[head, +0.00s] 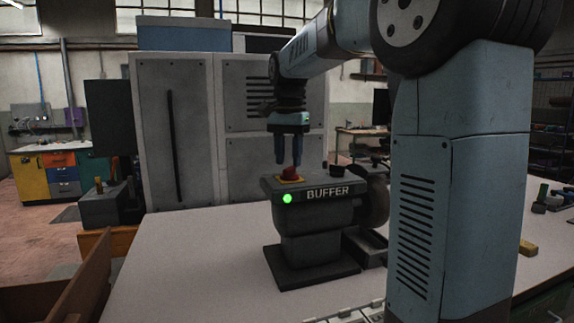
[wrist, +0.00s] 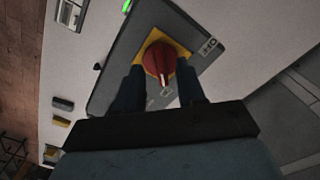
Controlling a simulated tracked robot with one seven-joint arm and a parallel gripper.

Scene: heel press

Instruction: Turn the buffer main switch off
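The buffer machine (head: 318,215) stands on the pale bench, with "BUFFER" on its front. On its top is the main switch, a red rotary knob (head: 290,173) on a yellow plate. A green lamp (head: 287,198) glows on its front. My gripper (head: 290,165) points straight down over the knob, its two dark fingers apart. In the wrist view the red knob (wrist: 160,58) shows between the fingertips of my gripper (wrist: 160,78), with a gap visible on the right. The knob's pale pointer mark faces the gripper palm. Contact cannot be told.
White symbol labels (wrist: 208,46) sit beside the yellow plate. A dark grinding wheel (head: 375,200) is at the machine's right, with a small tray below. Grey cabinets (head: 175,130) stand behind. The bench (head: 190,260) is clear left of the machine.

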